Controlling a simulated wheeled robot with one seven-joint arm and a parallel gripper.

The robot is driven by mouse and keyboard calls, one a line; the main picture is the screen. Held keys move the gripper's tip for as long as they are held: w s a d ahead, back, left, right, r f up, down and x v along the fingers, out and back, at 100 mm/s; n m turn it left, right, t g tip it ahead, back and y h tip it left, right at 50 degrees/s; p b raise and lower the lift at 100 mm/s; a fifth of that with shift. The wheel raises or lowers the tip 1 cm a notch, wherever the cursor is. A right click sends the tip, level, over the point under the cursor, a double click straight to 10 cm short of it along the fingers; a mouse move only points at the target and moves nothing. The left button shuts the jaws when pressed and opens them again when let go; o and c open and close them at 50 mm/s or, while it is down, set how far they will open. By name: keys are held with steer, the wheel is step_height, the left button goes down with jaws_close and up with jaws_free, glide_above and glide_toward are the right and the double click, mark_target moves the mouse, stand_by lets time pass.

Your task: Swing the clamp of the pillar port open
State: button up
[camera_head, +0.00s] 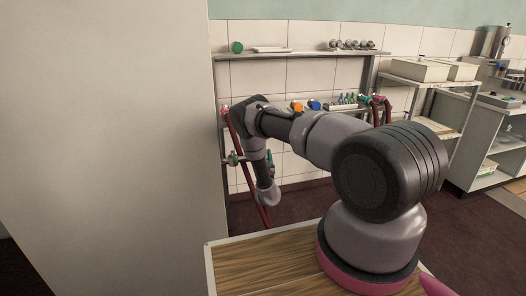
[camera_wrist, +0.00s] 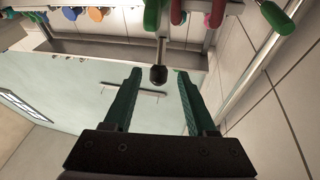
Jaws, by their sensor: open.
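In the wrist view my gripper (camera_wrist: 158,72) is open, its two green fingers spread with nothing held. A grey rod with a dark round knob (camera_wrist: 158,74) projects between the fingertips, apart from both. It looks like the clamp's lever, but I cannot tell for certain. Beside the rod's base are a green handle (camera_wrist: 152,14) and a red part (camera_wrist: 176,12). In the head view a fitting with a green part (camera_head: 233,158) sits by a dark red hose (camera_head: 245,178), left of my wrist. The clamp's shape and my fingertips are not clear there.
A large pale grey panel (camera_head: 105,150) fills the left. A shelf with jars and fittings (camera_head: 350,45) runs along the tiled wall. More red hoses (camera_head: 387,110) hang at the right of the lower rack. A wooden-topped surface (camera_head: 262,265) is in front. Another green handle (camera_wrist: 277,17) is right of my fingers.

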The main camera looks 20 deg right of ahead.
steer(key=v, duration=0.7)
steer(key=shift+s, duration=0.3)
steer(key=shift+s+a+f, duration=0.1)
steer(key=shift+a, duration=0.05)
